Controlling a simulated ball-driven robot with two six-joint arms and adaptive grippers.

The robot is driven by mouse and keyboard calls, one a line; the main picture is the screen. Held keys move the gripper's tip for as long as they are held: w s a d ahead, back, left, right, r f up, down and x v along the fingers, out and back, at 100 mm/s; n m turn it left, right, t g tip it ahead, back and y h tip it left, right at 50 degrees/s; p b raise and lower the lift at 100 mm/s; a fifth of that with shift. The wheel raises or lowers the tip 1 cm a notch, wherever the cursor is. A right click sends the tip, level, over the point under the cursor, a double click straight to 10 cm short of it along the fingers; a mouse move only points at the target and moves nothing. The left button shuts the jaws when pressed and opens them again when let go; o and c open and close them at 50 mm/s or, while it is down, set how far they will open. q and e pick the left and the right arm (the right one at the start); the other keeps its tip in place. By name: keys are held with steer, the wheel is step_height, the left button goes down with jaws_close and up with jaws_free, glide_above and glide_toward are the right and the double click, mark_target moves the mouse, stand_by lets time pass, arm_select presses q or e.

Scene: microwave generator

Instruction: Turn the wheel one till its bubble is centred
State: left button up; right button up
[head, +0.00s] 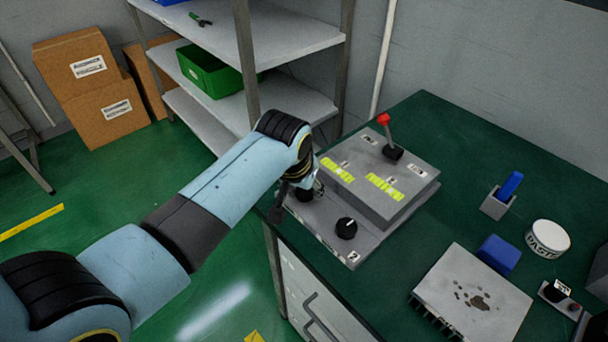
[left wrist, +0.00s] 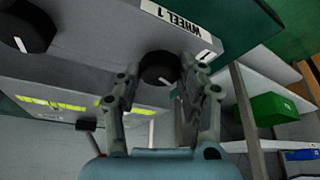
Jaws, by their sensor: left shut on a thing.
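Wheel one (left wrist: 160,68) is a black round knob with a white mark, beside the label "WHEEL 1" (left wrist: 178,18) in the left wrist view. My left gripper (left wrist: 160,75) has its fingers on either side of this knob and is shut on it. In the head view my left gripper (head: 300,189) is at the left end of the grey panel and mostly covers wheel one (head: 305,195). The yellow-green level vial (head: 337,170) nearest wheel one shows behind it; its bubble is too small to place. My right gripper is not in view.
A second black wheel (head: 347,228) and second vial (head: 384,187) are to the right. A red-tipped lever (head: 384,120) stands at the back. A grey block (head: 472,292), paste tub (head: 548,238) and blue-handled holder (head: 497,203) are on the green bench. Shelves (head: 250,40) stand behind my arm.

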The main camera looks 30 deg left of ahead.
arm_select(q)
steer(key=n+y+p, duration=0.1)
steer(key=n, duration=0.1)
steer(key=shift+d+r+n, duration=0.1)
steer(key=shift+n, duration=0.3)
steer(key=shift+w+n+g+y, duration=0.1)
steer(key=shift+n+g+y, duration=0.5)
steer(key=shift+n, duration=1.4)
steer(key=o, duration=1.2)
